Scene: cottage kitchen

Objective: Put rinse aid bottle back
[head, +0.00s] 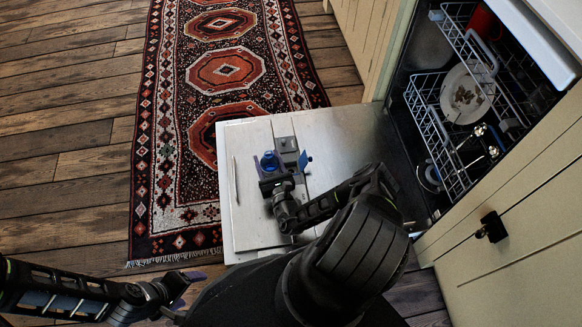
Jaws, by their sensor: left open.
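A blue piece, seemingly the top of the rinse aid bottle (268,160), shows over the open dishwasher door (253,195). My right gripper (285,168) is right at it, above the door's grey dispenser panel (288,146). The gripper overlaps most of the bottle, so I cannot tell whether the fingers are closed on it or only beside it. My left gripper (183,294) is low at the left, over the wooden floor, well apart from the bottle. Its fingers are spread and nothing shows between them.
The dishwasher's racks (438,132) stand at the right, holding a dirty plate (467,92) and other dishes. Cream cabinets (525,225) flank the opening, one with a dark handle (491,227). A patterned rug (190,130) lies on the floor left of the door.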

